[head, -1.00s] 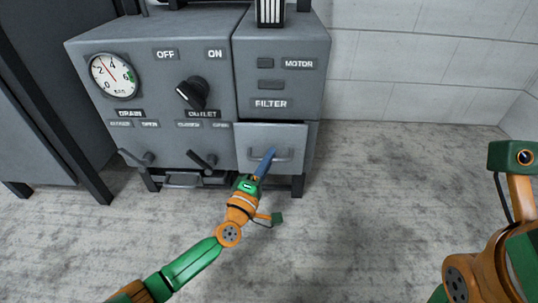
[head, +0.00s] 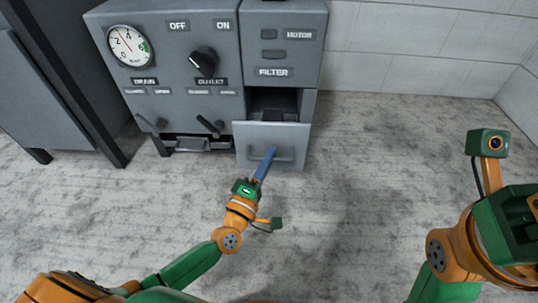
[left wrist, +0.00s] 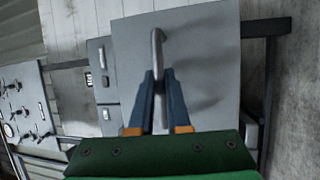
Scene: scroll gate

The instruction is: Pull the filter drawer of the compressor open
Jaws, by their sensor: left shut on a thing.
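The compressor (head: 170,85) is a grey cabinet at the upper left of the head view. Its filter drawer (head: 290,134), below the FILTER label (head: 274,72), stands partly open, with a dark inside showing behind its front panel. My left gripper (head: 269,152) is shut on the drawer's bar handle (head: 286,154). In the left wrist view the blue fingers (left wrist: 160,76) close around the handle (left wrist: 157,48), in front of the drawer's flat front (left wrist: 205,60). My right arm shows at the right edge of the head view, away from the compressor; its fingers are not visible.
A pressure gauge (head: 128,46), an outlet knob (head: 204,61) and small levers are on the compressor's front, left of the drawer. A dark grey cabinet (head: 45,90) stands at the far left. The concrete floor (head: 370,150) to the right is clear, up to a white wall (head: 420,50).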

